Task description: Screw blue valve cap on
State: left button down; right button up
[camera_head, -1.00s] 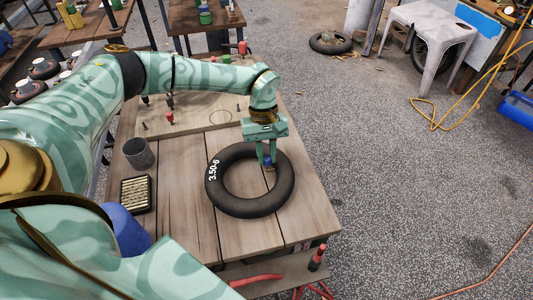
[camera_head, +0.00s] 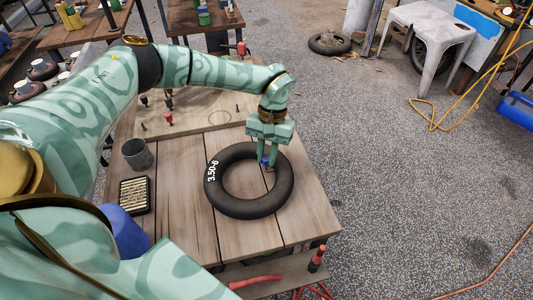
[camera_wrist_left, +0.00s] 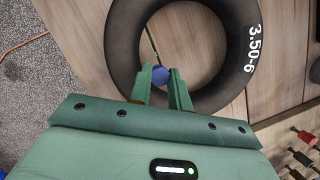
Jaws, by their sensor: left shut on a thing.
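A black inner tube marked 3.50-6 (camera_head: 222,200) lies flat on the wooden table. My left gripper (camera_head: 267,163) reaches down over its upper right part. The gripper is shut on the blue valve cap (camera_head: 267,160), which sits at the inner side of the tube. The valve under the cap is mostly hidden by the fingers, so the threads cannot be seen. My right gripper is not in view.
A grey cup (camera_head: 137,154) and a ribbed filter block (camera_head: 135,195) stand on the table's left side. A pale board (camera_head: 205,118) with small pegs and red-topped parts lies at the back. The front right of the table is clear.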

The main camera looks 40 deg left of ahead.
pick_arm(q)
jog(key=shift+m, duration=0.4)
jog(key=shift+m+y, duration=0.4)
jog(key=shift+m, duration=0.3)
jog(key=shift+f+b, duration=0.15)
jog(key=shift+b, duration=0.3)
jog(key=shift+m+b, duration=0.35)
jog(key=shift+m, duration=0.15)
jog(key=c, duration=1.2)
grip_release()
jog(key=shift+c, duration=0.2)
jog(key=shift+r, duration=0.2)
